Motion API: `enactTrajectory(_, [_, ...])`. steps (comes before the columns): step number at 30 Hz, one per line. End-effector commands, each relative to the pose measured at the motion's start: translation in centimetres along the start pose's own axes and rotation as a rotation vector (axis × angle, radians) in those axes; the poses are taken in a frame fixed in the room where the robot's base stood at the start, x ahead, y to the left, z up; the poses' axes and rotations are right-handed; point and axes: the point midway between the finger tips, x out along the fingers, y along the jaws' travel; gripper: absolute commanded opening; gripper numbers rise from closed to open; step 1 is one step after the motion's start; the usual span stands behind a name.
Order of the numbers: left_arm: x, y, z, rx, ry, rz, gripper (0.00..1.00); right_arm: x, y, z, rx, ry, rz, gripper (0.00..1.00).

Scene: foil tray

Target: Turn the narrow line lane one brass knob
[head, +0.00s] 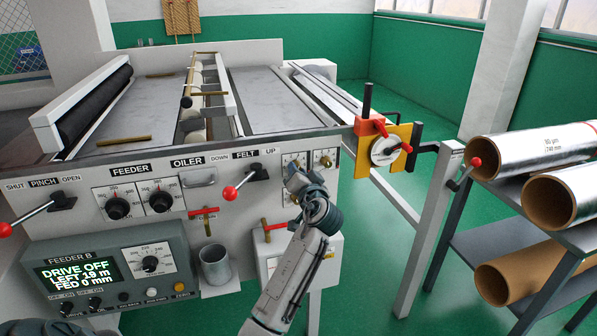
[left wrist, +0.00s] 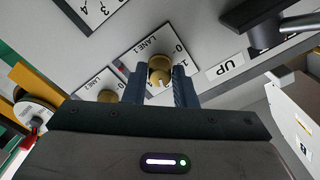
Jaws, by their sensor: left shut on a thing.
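My left gripper (head: 294,178) is at the small dial plates on the right of the machine's front panel. In the left wrist view, its two dark fingers (left wrist: 159,88) are shut on a round brass knob (left wrist: 159,63), one finger on each side. The plate under this knob is marked LANE 1 (left wrist: 135,54). A pale mark shows on the knob's face, but its exact setting cannot be read. A second brass knob (left wrist: 106,96) sits beside it, clear of the fingers. In the head view, a brass knob (head: 325,161) shows right of my gripper.
A black lever with a red ball (head: 230,193) stands left of my gripper. A yellow bracket with a round dial (head: 386,150) is to its right. Below are a metal cup (head: 214,265) and a white box (head: 325,262). Foil rolls (head: 535,150) lie on the right rack.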

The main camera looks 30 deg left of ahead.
Motion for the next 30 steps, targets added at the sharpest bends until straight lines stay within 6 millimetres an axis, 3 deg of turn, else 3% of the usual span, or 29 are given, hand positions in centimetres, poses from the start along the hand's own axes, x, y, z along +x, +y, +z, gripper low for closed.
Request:
enactTrajectory(9, [0.0, 0.0, 0.0, 0.000, 0.001, 0.000, 0.02, 0.0, 0.0, 0.0, 0.000, 0.000, 0.000, 0.56])
enactTrajectory(10, [0.0, 0.0, 0.0, -0.001, 0.001, 0.000, 0.30, 0.0, 0.0, 0.0, 0.000, 0.000, 0.000, 0.56])
enactTrajectory(12, [0.0, 0.0, 0.0, -0.001, 0.001, 0.000, 0.44, 0.0, 0.0, 0.0, 0.000, 0.000, 0.000, 0.56])
enactTrajectory(13, [0.0, 0.0, 0.0, -0.001, 0.001, 0.000, 0.46, 0.0, 0.0, 0.0, 0.000, 0.000, 0.000, 0.56])
enactTrajectory(23, [-0.4, 0.1, 0.0, -0.002, 0.001, 0.001, 0.46, 0.1, 0.0, 0.0, 0.000, -0.002, 0.000, 0.56])
enactTrajectory(30, [-4.3, 0.3, 0.2, -0.006, -0.001, 0.005, 0.46, -1.4, -0.1, -2.0, -0.002, 0.010, 0.000, 0.56])
